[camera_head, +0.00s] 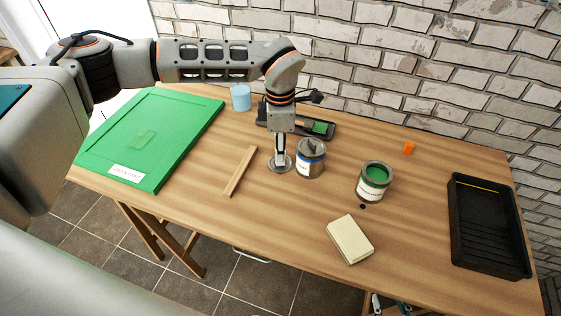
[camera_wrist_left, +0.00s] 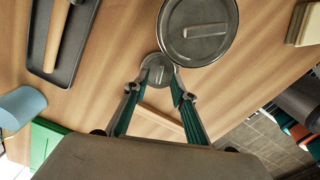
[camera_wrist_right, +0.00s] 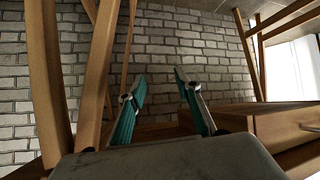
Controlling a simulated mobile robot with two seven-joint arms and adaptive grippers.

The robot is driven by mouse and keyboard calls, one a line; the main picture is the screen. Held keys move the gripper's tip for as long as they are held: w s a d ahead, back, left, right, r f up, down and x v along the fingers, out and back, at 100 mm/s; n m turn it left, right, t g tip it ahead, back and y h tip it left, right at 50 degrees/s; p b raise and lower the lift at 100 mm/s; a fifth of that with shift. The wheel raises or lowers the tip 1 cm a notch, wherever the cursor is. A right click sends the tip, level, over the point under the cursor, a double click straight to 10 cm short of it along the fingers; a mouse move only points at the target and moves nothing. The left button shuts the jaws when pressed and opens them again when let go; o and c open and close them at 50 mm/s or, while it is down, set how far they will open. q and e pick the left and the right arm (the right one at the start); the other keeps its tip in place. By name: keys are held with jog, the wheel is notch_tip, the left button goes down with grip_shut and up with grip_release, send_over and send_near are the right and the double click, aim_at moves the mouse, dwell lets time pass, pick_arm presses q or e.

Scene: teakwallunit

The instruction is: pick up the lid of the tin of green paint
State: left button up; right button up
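An open tin of green paint (camera_head: 372,189) stands right of the table's middle, green paint showing at its top. A small round grey lid (camera_head: 271,169) with a raised bar lies on the table to its left, beside a grey tin (camera_head: 310,168). It also shows in the left wrist view (camera_wrist_left: 157,58). My left gripper (camera_head: 280,160) points straight down over this lid. Its fingertips (camera_wrist_left: 158,76) are apart on either side of the bar, with no clear grip on it. My right gripper (camera_wrist_right: 160,76) is open and empty, away from the tabletop objects.
The grey tin, with its own lid (camera_wrist_left: 215,45), stands close right of my left gripper. A black tray with a tool (camera_head: 325,128) lies behind. A wooden stick (camera_head: 240,172), green panel (camera_head: 185,128), cream block (camera_head: 349,240) and black paint tray (camera_head: 487,228) surround free wood.

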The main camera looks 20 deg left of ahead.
pick_arm(q)
notch_tip(320, 180, down, 2)
jog(key=shift+f, duration=0.1)
grip_shut()
jog(key=shift+w+r, duration=0.1)
jog(key=shift+r, duration=0.15)
